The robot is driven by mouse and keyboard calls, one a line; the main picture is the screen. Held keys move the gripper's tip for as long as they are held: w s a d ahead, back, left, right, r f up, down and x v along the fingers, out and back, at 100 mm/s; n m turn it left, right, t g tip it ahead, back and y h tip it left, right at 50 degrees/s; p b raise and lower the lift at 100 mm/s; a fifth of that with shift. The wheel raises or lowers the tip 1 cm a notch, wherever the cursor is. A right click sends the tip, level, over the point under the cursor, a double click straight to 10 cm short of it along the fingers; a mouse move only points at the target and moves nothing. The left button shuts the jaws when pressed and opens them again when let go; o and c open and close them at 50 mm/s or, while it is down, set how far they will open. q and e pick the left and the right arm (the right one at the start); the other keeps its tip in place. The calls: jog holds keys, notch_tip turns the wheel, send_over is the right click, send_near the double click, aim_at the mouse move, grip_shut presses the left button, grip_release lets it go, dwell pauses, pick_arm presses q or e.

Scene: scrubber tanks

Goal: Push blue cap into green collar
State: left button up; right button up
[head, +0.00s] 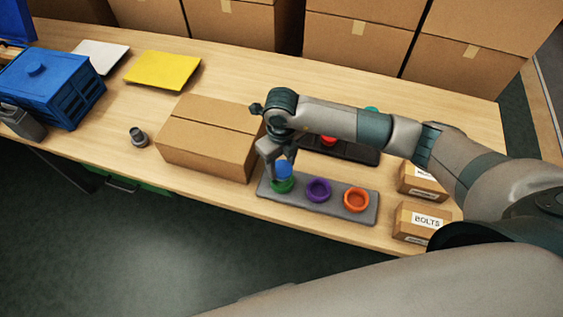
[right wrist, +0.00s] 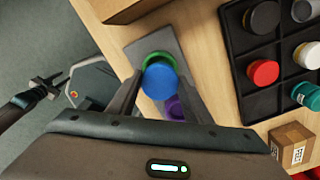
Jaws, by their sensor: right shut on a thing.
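The blue cap (head: 284,170) is between the fingers of my right gripper (head: 281,163), which is shut on it. The cap is at the green collar (head: 283,186), on the left end of a grey strip (head: 336,204). In the right wrist view the blue cap (right wrist: 160,81) covers most of the green collar (right wrist: 157,57), whose far rim shows behind it. I cannot tell how deep the cap sits. A dark forked shape at the left of the right wrist view looks like my left gripper (right wrist: 56,84); its jaw opening is unclear.
A purple collar (head: 319,189) and an orange collar (head: 356,199) are on the same strip. A closed cardboard box (head: 208,135) stands just left of it. A black tray (right wrist: 241,65) with several caps lies behind. Small boxes, one labelled bolts (head: 421,222), stand at right.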

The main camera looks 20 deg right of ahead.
jog(key=shift+f+b, duration=1.95)
dwell(3.0)
jog(key=shift+f, duration=0.25)
jog(key=shift+c, duration=0.5)
jog(key=o, duration=1.2)
jog(key=shift+o, duration=0.6)
jog(key=o, duration=0.7)
jog(key=shift+r, duration=0.15)
